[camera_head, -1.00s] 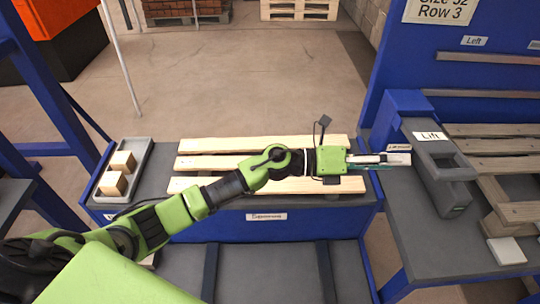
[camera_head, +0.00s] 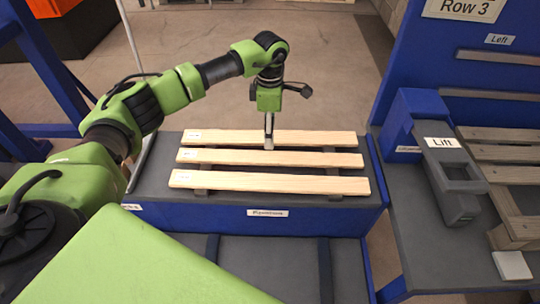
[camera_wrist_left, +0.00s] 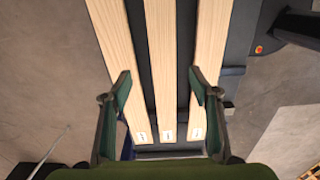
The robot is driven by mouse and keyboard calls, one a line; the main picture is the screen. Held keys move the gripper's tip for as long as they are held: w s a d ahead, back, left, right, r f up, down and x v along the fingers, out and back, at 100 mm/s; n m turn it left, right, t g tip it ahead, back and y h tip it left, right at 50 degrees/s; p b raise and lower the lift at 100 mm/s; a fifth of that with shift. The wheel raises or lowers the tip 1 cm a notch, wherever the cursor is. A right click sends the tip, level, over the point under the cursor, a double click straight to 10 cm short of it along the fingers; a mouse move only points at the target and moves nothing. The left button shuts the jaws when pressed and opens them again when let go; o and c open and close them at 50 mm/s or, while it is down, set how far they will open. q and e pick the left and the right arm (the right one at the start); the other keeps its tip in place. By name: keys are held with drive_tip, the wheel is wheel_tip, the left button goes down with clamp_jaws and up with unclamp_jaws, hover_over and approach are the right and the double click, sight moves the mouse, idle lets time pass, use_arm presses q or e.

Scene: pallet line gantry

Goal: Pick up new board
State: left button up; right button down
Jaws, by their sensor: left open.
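Three pale wooden boards lie side by side on a dark-topped blue bench (camera_head: 320,220): a back board (camera_head: 320,138), a middle board (camera_head: 310,158) and a front board (camera_head: 270,182). Each has a small white label at its left end. My left gripper (camera_head: 269,143) points down above the boards, near the back one in the head view. In the left wrist view its open fingers (camera_wrist_left: 161,88) sit either side of the middle board (camera_wrist_left: 162,60), with the jaws empty. I cannot tell its exact height. My right gripper is not in view.
A grey lift handle unit (camera_head: 455,180) labelled "Lift" stands on the right-hand table, beside a slatted pallet (camera_head: 510,175). A white block (camera_head: 512,265) lies on that table's front part. Blue frame posts stand at left. Floor behind the bench is clear.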

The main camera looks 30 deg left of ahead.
use_arm(q)
hover_over(270, 157)
drive_tip(key=f, duration=0.4)
drive_tip(key=shift+w+a+f+p, duration=0.2)
drive_tip(key=shift+w+p, duration=0.1)
drive_tip(key=shift+p, duration=0.1)
drive_tip(key=shift+f, duration=0.25)
drive_tip(key=f, duration=0.1)
drive_tip(key=f+p, duration=0.1)
drive_tip(key=f, duration=0.1)
drive_tip(key=f+p, duration=0.1)
drive_tip(key=shift+s+d+f, duration=0.1)
drive_tip(key=shift+s+f, duration=0.05)
drive_tip(key=shift+s, duration=0.15)
drive_tip(key=shift+f, duration=0.25)
drive_tip(key=c, duration=1.4)
